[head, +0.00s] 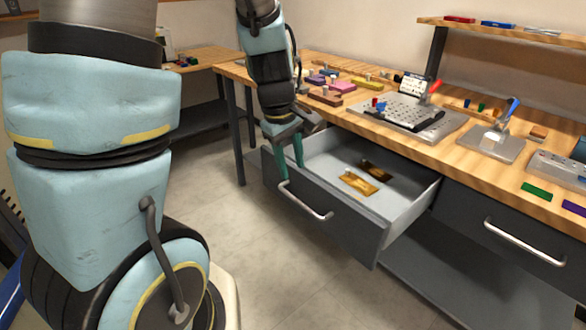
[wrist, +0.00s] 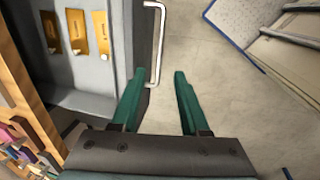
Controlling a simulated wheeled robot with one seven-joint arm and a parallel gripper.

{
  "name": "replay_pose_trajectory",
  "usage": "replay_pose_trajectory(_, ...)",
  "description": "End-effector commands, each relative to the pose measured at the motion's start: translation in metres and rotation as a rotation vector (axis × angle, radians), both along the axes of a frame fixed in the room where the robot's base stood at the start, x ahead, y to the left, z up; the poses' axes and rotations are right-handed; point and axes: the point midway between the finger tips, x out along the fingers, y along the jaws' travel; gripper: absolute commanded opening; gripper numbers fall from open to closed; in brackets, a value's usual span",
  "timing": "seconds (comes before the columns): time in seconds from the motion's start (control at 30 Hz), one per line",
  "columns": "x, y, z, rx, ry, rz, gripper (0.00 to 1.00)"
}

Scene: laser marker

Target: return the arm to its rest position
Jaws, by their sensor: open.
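My arm reaches from the upper middle of the head view down to the open drawer. My gripper (head: 291,170) has two teal fingers, spread apart with nothing between them. It is at the left front corner of the drawer (head: 405,208), close to the left end of its metal handle (head: 305,203). In the wrist view, the fingers of my gripper (wrist: 160,76) appear on either side of the handle's near end (wrist: 152,50). I cannot tell whether they touch it.
Brass-coloured plates (head: 358,184) lie in the drawer. The workbench (head: 470,145) above holds a perforated plate (head: 405,112), clamps and coloured blocks. A shut drawer with a handle (head: 525,241) is at the right. Open floor (head: 265,270) lies in front of the drawer.

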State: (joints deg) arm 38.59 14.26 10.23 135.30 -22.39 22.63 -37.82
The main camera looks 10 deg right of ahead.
Motion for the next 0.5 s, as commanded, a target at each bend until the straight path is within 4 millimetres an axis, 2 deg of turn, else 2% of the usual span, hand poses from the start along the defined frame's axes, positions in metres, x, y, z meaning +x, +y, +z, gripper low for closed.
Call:
replay_pose_trajectory(0.23,0.0,0.0,0.0,0.0,0.0,0.0,0.45)
replay_pose_trajectory(0.33,0.001,0.007,0.002,0.004,-0.005,-0.015,0.45)
replay_pose_trajectory(0.43,0.002,0.028,0.008,0.021,-0.019,-0.068,0.45)
replay_pose_trajectory(0.5,0.001,0.05,0.013,0.042,-0.036,-0.131,0.45)
